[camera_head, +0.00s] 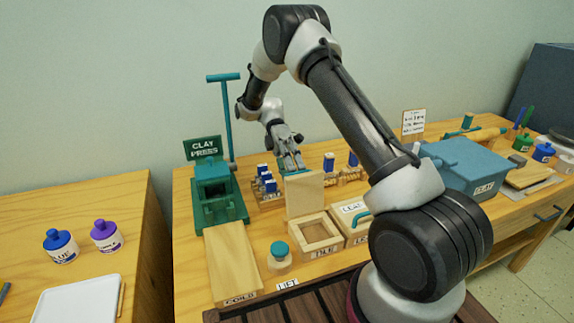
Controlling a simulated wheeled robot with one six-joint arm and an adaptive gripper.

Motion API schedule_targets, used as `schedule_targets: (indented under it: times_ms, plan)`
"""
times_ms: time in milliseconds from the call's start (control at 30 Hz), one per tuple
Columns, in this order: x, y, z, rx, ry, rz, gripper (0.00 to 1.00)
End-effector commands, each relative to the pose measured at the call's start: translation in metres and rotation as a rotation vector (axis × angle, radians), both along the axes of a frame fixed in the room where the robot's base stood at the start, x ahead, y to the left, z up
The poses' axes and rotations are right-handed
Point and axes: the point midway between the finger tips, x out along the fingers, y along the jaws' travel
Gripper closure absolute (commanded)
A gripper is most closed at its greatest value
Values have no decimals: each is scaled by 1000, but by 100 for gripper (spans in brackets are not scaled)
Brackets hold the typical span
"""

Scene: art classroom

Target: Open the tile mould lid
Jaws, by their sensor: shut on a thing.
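The tile mould (322,252) is a light wooden box with a shallow square recess and a label on its front, on the wooden table near the middle of the view. Its lid (305,197) stands about upright at the mould's back edge, so the recess is uncovered. A teal strip, apparently the lid's handle (298,173), shows at the lid's top edge. My gripper (291,160) is above and behind the lid, shut on the handle; the exact contact is small and partly hidden.
A green clay press (217,192) with a tall lever stands left. Beside the mould are another wooden box with a teal handle (362,217), a teal-topped stamp (279,257) and a long board (232,262). Blue-topped pieces (267,183) stand behind. A blue bin (458,168) is right.

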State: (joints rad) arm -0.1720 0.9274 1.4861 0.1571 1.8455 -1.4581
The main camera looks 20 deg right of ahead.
Motion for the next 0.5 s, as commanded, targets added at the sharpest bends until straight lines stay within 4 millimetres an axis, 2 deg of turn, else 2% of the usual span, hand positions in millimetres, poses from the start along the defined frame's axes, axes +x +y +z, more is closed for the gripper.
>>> schedule_targets:
  times_ms: [500]
  plan:
    - [39, 0, -9, 0, 1, -1, 68]
